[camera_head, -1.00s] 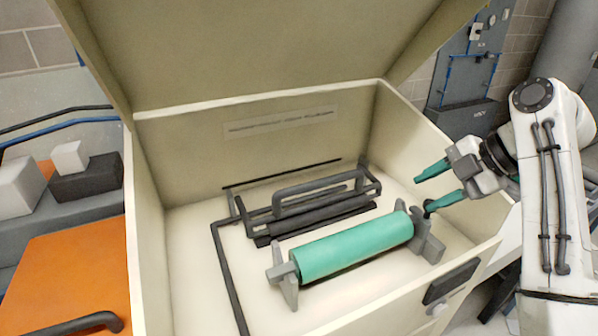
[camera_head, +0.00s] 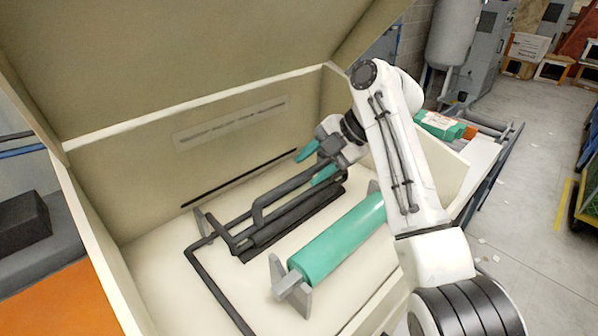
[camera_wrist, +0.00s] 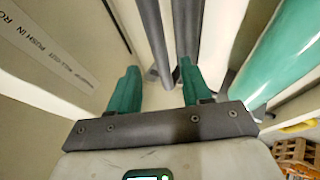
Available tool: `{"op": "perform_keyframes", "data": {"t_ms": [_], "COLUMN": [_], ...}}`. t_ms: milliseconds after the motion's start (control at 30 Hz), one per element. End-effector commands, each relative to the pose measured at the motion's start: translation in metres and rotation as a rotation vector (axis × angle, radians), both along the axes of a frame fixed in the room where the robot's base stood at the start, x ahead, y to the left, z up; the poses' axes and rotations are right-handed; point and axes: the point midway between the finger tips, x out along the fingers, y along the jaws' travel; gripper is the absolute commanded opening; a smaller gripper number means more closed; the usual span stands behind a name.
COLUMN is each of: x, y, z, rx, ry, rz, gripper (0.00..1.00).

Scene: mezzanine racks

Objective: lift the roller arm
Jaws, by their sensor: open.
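The roller arm appears to be the dark grey bar frame (camera_head: 208,277) in the open cream box; a raised bar runs along it near the back wall. My gripper (camera_head: 306,171) is over the right end of this bar, its teal fingers apart. In the wrist view, a dark bar (camera_wrist: 153,38) runs lengthwise between the open fingers, with a second dark bar (camera_wrist: 186,28) close to the right finger. I cannot tell whether either finger touches. A green roller (camera_head: 335,240) lies on grey end brackets in front of the frame, its right end partly hidden by my arm.
The box's cream back wall (camera_head: 160,165) stands close behind the frame, with a raised lid (camera_head: 200,60) above. The green roller (camera_wrist: 272,65) is right of my gripper in the wrist view. An orange surface (camera_head: 65,302) lies left of the box.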

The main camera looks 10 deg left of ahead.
Motion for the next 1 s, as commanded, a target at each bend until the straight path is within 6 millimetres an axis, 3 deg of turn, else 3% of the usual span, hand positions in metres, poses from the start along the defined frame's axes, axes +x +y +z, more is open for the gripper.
{"op": "perform_keyframes", "data": {"t_ms": [300, 667, 1000], "x": [0.001, 0.001, 0.001], "y": [0.025, 0.028, 0.028], "z": [-0.03, -0.034, -0.034], "rx": [-0.001, 0.0, 0.0], "ry": [0.002, 0.0, 0.0], "rz": [-0.001, -0.001, -0.001], "gripper": [0.48, 0.48, 0.17]}}
